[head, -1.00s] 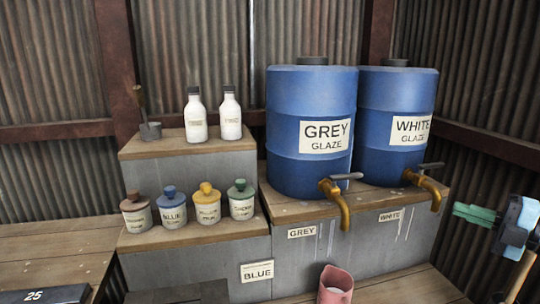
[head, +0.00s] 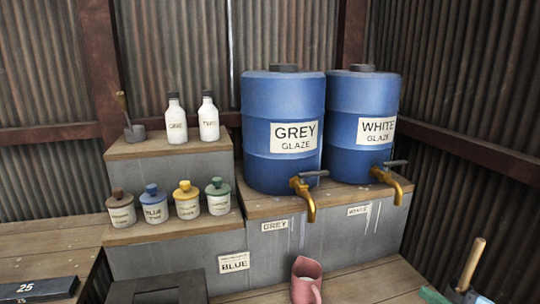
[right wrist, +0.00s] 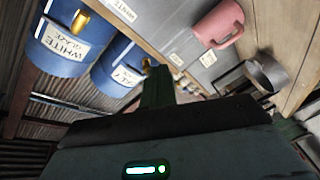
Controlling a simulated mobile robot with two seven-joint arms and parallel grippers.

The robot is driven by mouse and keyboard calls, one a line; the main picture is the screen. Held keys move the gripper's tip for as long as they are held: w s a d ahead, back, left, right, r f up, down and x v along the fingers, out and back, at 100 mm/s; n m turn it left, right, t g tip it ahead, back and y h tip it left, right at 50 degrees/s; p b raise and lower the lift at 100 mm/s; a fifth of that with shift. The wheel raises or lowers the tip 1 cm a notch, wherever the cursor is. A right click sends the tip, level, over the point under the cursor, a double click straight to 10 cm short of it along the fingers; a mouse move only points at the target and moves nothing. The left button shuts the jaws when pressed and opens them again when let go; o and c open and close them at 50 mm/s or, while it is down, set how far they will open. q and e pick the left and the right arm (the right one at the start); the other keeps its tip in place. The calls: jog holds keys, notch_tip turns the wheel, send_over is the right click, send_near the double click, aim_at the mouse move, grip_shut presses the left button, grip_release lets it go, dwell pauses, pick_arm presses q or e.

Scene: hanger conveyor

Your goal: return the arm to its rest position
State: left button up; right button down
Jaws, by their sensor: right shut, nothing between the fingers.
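My right gripper (head: 434,295) shows only in part at the bottom right edge of the head view, with a green finger tip low in the corner. Nothing is held in it. In the right wrist view its green fingers (right wrist: 156,86) are together and point up the picture, toward the barrels. It is apart from the pink jug (head: 306,280), which stands on the lower wooden surface and also shows in the right wrist view (right wrist: 218,22). My left gripper is in neither view.
Blue GREY (head: 283,105) and WHITE (head: 363,100) glaze barrels with brass taps stand on a shelf. Small lidded jars (head: 187,203) and two white bottles (head: 208,122) stand at left. A wooden handle (head: 478,258) rises beside my right gripper. A grey metal pot (right wrist: 266,74) shows in the wrist view.

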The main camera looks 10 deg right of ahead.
jog(key=s+a+f+m+g+h+p, duration=0.1)
jog(key=s+a+f+m+g+h, duration=0.15)
jog(key=s+a+f+m, duration=0.5)
jog(key=s+a+f+m+g+h+p, duration=0.2)
jog(key=s+a+f+m+h, duration=0.15)
jog(key=s+a+f, duration=0.7)
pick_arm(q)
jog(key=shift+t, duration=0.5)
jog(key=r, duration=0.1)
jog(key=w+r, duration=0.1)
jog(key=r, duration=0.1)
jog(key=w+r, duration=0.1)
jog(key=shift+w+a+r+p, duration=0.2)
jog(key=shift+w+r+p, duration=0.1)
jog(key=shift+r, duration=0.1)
pick_arm(e)
jog(key=s+a+f+m+g, duration=0.1)
jog(key=s+a+f, duration=0.1)
jog(key=s, duration=0.3)
jog(key=s+a+f+m+g+y, duration=0.1)
jog(key=s+a+f+m+g, duration=0.1)
jog(key=s+a, duration=0.2)
jog(key=s, duration=0.2)
jog(key=shift+s+f+m, duration=0.3)
jog(key=shift+f, duration=0.1)
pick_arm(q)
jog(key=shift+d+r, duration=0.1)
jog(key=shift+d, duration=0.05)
